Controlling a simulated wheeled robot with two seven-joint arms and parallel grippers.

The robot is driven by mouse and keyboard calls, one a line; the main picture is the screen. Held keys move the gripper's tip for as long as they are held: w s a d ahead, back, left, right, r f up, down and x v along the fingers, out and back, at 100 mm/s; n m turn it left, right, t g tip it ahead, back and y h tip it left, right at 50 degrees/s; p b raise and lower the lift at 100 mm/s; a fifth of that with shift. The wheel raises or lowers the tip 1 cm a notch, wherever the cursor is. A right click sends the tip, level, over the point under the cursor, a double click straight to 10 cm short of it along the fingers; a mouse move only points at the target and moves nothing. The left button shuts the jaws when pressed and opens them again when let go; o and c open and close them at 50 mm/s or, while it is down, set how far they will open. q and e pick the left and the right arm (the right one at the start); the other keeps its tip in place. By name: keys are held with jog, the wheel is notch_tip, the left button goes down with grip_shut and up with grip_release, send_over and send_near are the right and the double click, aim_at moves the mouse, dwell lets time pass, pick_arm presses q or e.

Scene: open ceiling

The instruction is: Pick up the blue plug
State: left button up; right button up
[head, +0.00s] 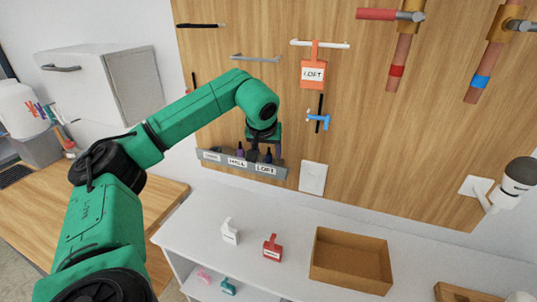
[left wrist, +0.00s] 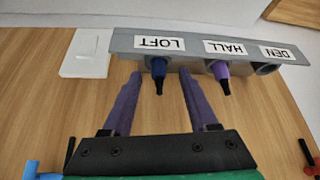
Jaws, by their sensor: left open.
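The blue plug (left wrist: 158,69) sits in the grey rail at the LOFT label, its dark tip sticking out. In the head view the blue plug (head: 268,156) is small beside my gripper. My left gripper (left wrist: 159,76) has long purple fingers, spread open with nothing between them but the blue plug's line. The fingertips appear on either side of it, near the rail; contact is not visible. In the head view my left gripper (head: 262,146) is at the rail, its fingers partly hidden. My right gripper is not in view.
A purple plug (left wrist: 222,73) sits at the HALL label beside the blue one. The DEN hole (left wrist: 265,68) looks empty. The rail (head: 212,164) is on the wooden wall board, near a white plate (head: 313,177). An open brown box (head: 350,244) stands on the white counter below.

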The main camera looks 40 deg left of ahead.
pick_arm(q)
jog(key=shift+w+a+f, duration=0.1)
jog(key=shift+w+f, duration=0.2)
jog(key=shift+f, duration=0.15)
grip_shut()
jog(key=shift+r, duration=0.1)
jog(key=shift+r, duration=0.55)
notch_tip(320, 180, up, 7)
jog(key=shift+r+b, duration=0.15)
jog(key=shift+b, duration=0.6)
notch_tip(320, 180, up, 12)
jog(key=f+p, duration=0.1)
send_over(269, 156)
jog(key=shift+a+r, duration=0.15)
jog(key=shift+r, duration=0.1)
